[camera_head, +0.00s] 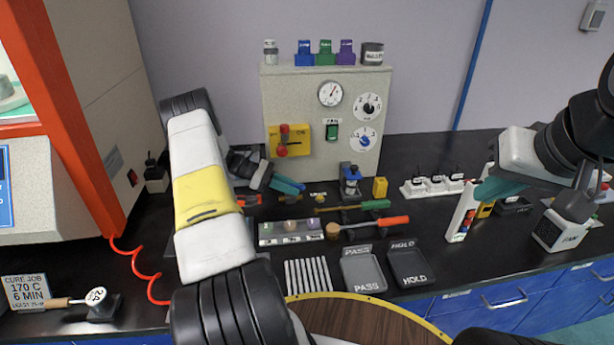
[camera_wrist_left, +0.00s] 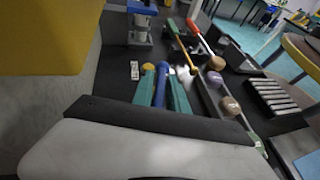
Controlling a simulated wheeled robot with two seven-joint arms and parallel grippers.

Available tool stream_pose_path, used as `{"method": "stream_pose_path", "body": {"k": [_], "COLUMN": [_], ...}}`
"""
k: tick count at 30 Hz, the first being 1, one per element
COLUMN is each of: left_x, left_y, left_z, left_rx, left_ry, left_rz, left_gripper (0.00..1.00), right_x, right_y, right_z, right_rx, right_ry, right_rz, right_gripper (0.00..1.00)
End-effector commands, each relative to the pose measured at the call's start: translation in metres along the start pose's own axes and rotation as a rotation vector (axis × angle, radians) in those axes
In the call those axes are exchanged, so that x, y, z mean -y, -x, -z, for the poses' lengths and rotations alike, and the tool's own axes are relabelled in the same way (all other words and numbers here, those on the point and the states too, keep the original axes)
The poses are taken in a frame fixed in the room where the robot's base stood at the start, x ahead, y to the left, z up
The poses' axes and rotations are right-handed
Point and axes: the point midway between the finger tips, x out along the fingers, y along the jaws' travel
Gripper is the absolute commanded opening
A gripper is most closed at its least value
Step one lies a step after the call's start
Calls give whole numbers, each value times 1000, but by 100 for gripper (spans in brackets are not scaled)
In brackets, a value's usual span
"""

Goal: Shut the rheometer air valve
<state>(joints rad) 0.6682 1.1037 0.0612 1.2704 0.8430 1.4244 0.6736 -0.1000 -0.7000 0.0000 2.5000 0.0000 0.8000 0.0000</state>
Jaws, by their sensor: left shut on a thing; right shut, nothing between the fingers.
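A grey control cabinet (camera_head: 310,105) stands at the back of the bench, with dials, a green switch (camera_head: 332,131) and a yellow plate (camera_head: 275,135) bearing a red handle (camera_head: 284,140). My left gripper (camera_head: 289,187) is low in front of the cabinet. In the left wrist view its teal fingers (camera_wrist_left: 162,88) are shut around a blue bar (camera_wrist_left: 162,72). Whether this bar is the air valve's lever cannot be told; its base is hidden. My right gripper (camera_head: 482,192) is shut and empty, above the bench at the right.
A blue-topped device (camera_head: 350,180) stands just right of my left gripper. A white rack (camera_head: 432,187) and a white bottle (camera_head: 461,215) are at the right.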

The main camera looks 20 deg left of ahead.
Motion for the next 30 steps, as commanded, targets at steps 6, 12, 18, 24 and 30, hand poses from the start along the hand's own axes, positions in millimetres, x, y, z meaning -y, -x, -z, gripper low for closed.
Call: {"method": "stream_pose_path", "body": {"k": [6, 12, 18, 24, 30], "left_x": [-1, 0, 0, 0, 0], "left_y": [0, 1, 1, 1, 5], "left_z": [0, 0, 0, 0, 1], "left_rx": [-2, -4, -4, -3, -3], "left_ry": [-43, -47, -46, -46, -46], "left_rz": [100, 113, 111, 112, 111], "left_gripper": [0, 0, 28, 33, 33], "right_x": [0, 0, 0, 0, 0], "right_y": [0, 0, 0, 0, 0], "right_z": [0, 0, 0, 0, 0], "right_rx": [0, 0, 0, 0, 0], "right_ry": [0, 0, 0, 0, 0], "right_rz": [0, 0, 0, 0, 0], "right_gripper": [0, 0, 0, 0, 0]}}
